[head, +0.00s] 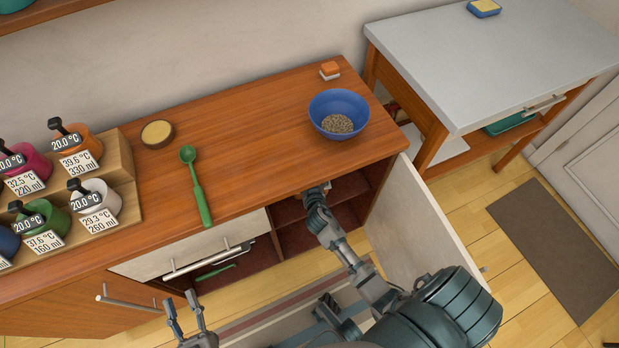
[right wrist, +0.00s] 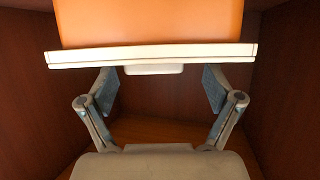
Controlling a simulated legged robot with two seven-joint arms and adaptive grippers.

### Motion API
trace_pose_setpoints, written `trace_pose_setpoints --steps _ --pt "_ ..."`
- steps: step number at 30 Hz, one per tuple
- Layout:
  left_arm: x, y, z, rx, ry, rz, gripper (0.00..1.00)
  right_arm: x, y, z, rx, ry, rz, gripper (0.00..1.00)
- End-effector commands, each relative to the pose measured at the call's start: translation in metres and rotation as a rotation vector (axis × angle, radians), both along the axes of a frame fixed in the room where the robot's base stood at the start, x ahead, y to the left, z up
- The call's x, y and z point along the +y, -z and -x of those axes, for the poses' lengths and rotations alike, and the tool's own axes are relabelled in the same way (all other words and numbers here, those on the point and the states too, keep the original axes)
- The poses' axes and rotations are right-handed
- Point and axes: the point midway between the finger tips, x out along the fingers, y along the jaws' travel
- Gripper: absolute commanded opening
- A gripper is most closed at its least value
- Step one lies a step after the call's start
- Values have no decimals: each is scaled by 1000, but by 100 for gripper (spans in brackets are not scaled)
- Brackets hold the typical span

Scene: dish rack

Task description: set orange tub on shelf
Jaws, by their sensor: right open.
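The orange tub (right wrist: 150,22) with its white lid or rim (right wrist: 150,55) fills the top of the right wrist view, inside a dark brown cabinet. My right gripper (right wrist: 159,88) is open, its two fingers apart just below the white edge; I cannot tell whether they touch it. In the head view my right arm reaches into the open cabinet (head: 292,240) under the counter, where the counter hides the fingers and the tub. The cabinet's inner shelf (head: 349,186) shows partly. My left gripper (head: 184,315) is open and empty in front of the drawer.
The cabinet door (head: 424,215) stands open to the right of my right arm. The wooden counter (head: 255,135) holds a blue bowl (head: 325,104), green spoon (head: 197,190), small orange-and-white block (head: 330,69) and a rack of cups (head: 125,190). A pale drawer (head: 190,252) is at left.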

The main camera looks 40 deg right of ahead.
Motion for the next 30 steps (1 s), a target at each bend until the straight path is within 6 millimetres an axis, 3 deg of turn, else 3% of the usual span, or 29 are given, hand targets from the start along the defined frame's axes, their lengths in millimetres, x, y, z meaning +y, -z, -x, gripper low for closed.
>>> trace_pose_setpoints --steps 8,21,30 --pt "-2 0 0 1 -1 -2 39 8 -5 16 1 0 -4 90" --pt "-1 0 0 1 0 -1 39 48 -39 87 2 1 -2 90" --pt "-2 0 -1 1 0 -1 39 53 -44 98 2 0 2 90"
